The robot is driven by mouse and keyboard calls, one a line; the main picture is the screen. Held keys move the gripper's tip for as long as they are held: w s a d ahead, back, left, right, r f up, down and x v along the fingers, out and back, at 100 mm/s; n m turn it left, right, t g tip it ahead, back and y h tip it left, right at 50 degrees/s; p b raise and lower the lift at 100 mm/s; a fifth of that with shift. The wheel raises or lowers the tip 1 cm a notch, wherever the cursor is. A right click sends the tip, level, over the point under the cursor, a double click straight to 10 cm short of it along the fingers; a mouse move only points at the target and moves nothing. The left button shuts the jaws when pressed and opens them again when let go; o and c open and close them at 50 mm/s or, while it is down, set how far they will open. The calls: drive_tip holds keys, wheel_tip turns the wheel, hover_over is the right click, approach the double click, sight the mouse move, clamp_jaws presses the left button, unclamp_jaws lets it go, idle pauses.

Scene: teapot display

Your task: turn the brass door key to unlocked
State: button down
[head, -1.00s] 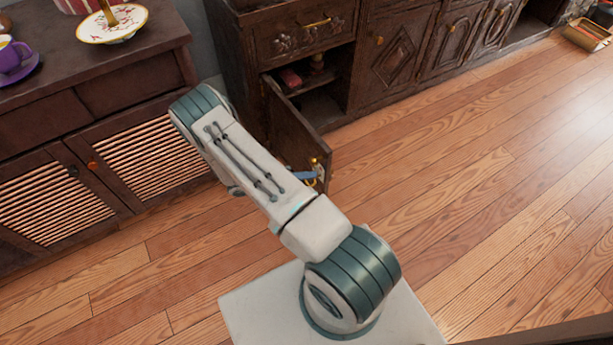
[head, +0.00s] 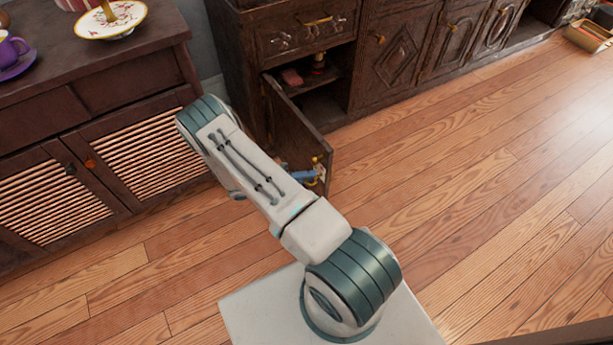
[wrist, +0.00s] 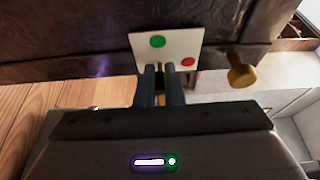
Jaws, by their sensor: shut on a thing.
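The open cabinet door (head: 296,118) carries a white lock plate (wrist: 182,45) with a green dot at its upper left and a red dot at its lower right. My gripper (wrist: 161,72) is at the lower part of this plate, its two dark fingers close together and shut on the brass key (wrist: 160,73). Only a sliver of the key shows between the fingers, so its angle is hard to tell. In the head view, my gripper (head: 303,175) is at the door's inner side, partly hidden by my arm.
A brass knob (wrist: 241,70) sticks out right of the plate in the wrist view. The cabinet (head: 300,45) stands behind the door. A slatted sideboard (head: 90,170) with a purple cup (head: 12,48) and a plate (head: 112,22) is at the left. The wooden floor (head: 470,190) at right is clear.

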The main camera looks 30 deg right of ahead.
drive_tip(key=c, duration=1.5)
unclamp_jaws()
drive_tip(key=shift+c, duration=0.2)
drive_tip(key=p+v, duration=0.1)
drive_tip(key=v, duration=1.3)
drive_tip(key=shift+p, duration=0.3)
drive_tip(key=shift+d, duration=0.1)
